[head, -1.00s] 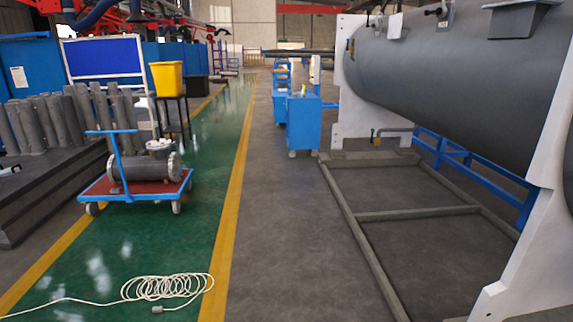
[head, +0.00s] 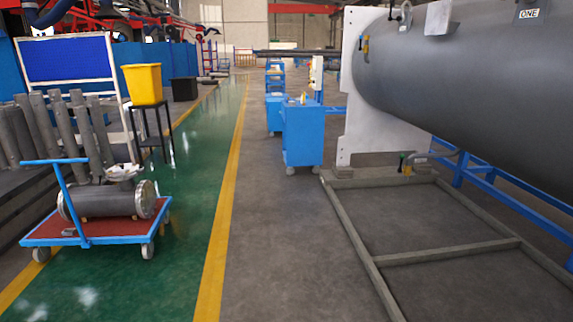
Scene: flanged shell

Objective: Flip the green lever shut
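A small valve with a short upright handle (head: 402,161) sits low by the foot of the white end plate, at the end of a bent grey pipe (head: 432,155). The handle looks dark green, but it is too small and far to tell its exact colour or its position. The large grey shell (head: 460,90) lies horizontally at the right, with a small yellow fitting (head: 365,46) near its end. No other lever that is clearly green shows. My gripper is not in view.
A floor frame (head: 378,262) lies before the white end plate (head: 375,110). Blue cabinets (head: 302,135) stand left of it. A trolley (head: 100,225) with a flanged pipe stands on the green lane at left. The grey floor between is clear.

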